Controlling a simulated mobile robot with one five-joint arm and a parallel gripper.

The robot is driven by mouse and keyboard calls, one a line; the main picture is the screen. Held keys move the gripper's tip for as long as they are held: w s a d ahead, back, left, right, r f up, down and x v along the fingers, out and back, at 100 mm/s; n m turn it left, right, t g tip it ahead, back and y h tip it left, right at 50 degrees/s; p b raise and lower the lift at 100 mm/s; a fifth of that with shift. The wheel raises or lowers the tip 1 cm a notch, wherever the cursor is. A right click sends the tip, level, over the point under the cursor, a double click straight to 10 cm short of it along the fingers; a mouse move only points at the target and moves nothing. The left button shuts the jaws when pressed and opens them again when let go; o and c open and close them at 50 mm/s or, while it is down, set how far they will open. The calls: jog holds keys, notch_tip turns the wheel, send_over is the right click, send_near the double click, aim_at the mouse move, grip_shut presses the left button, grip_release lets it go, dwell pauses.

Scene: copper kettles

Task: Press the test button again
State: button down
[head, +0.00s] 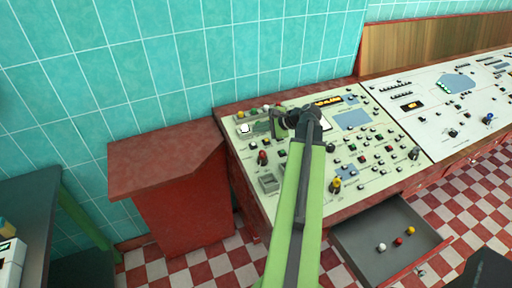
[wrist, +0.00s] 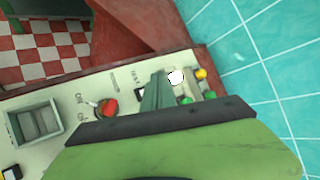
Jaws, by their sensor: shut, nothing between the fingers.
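The cream control panel (head: 352,148) carries many buttons, knobs and lamps. In the wrist view, small lettering that seems to read TEST stands near a dark-edged button with a pale top (wrist: 140,93), partly hidden by my fingers. I cannot tell for certain that this is the test button. My gripper (wrist: 158,92) is shut and empty, with its grey-green fingers over the panel beside this button. In the head view, my gripper (head: 276,125) is over the panel's left back part. Whether the fingertips touch anything is not clear.
A red knob (wrist: 107,107) and a grey recessed box (wrist: 35,128) are near my gripper. Yellow (wrist: 201,73) and green lamps line the panel edge by the tiled wall. An open drawer (head: 352,240) below holds three small balls. A red cabinet (head: 165,160) stands left.

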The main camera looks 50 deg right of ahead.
aim_at(253, 145)
jog(key=f+b, duration=0.1)
jog(key=f, duration=0.1)
jog(key=f+b, duration=0.2)
jog(key=w+f+b, duration=0.1)
jog(key=f+b, duration=0.1)
jog(key=shift+d+f, duration=0.2)
jog(key=shift+d, duration=0.05)
jog(key=shift+w, duration=0.1)
jog(key=shift+f+b, duration=0.1)
jog(key=shift+b, duration=0.2)
dwell(1.2)
jog(key=shift+w+f+b, duration=0.25)
jog(key=shift+f+b, duration=0.05)
jog(key=shift+f, duration=0.05)
jog(key=shift+f+b, duration=0.35)
jog(key=shift+b, duration=0.05)
dwell(0.5)
jog(key=shift+r, duration=0.1)
jog(key=shift+s+r+p, duration=0.1)
jog(key=shift+r+p, duration=0.6)
jog(key=shift+p, duration=0.15)
jog(key=shift+r, duration=0.1)
